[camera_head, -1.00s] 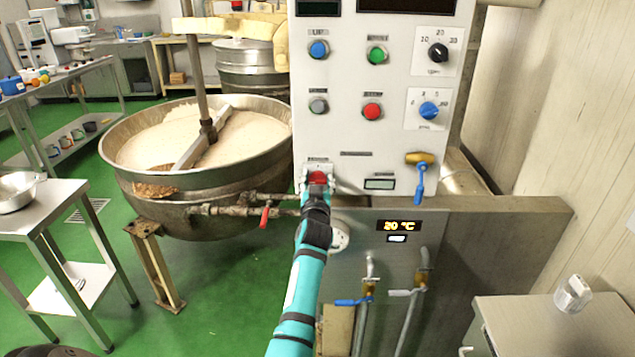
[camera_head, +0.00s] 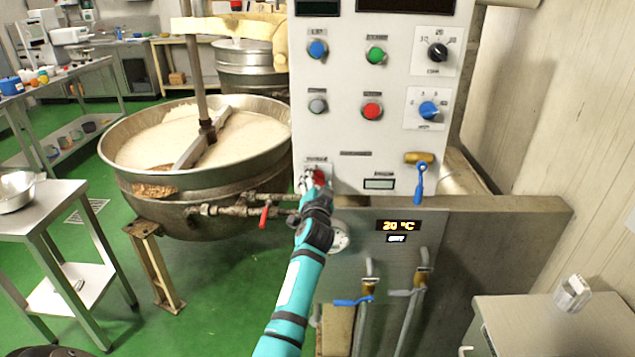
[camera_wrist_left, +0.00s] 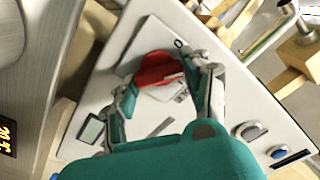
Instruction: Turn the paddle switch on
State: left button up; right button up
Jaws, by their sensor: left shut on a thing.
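The paddle switch is a red rotary knob (camera_head: 319,177) at the lower left of the white control panel (camera_head: 345,135). It also shows in the left wrist view (camera_wrist_left: 158,68), on a light plate. My left gripper (camera_head: 311,183) reaches up to it from below and partly covers it in the head view. In the left wrist view the fingers of my left gripper (camera_wrist_left: 168,86) are on either side of the red knob, shut on it. The label around the knob is too small to read. My right gripper is not in view.
Above on the panel are a red button (camera_head: 372,111), a green button (camera_head: 376,55) and a blue dial (camera_head: 429,110). A blue-handled valve (camera_head: 420,182) is to the right. A large steel kettle (camera_head: 190,205) with pale contents stands on the left.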

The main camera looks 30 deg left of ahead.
pick_arm(q)
jog(key=m, duration=0.4)
jog(key=shift+m+p, duration=0.3)
jog(key=m+p, duration=0.1)
jog(key=m, duration=0.4)
jog(key=shift+f, duration=0.15)
jog(key=shift+d+m, duration=0.1)
jog(key=shift+m, duration=0.6)
jog(key=o, duration=1.2)
jog(key=shift+f, duration=0.1)
jog(key=shift+c, duration=0.2)
jog(key=v, duration=1.2)
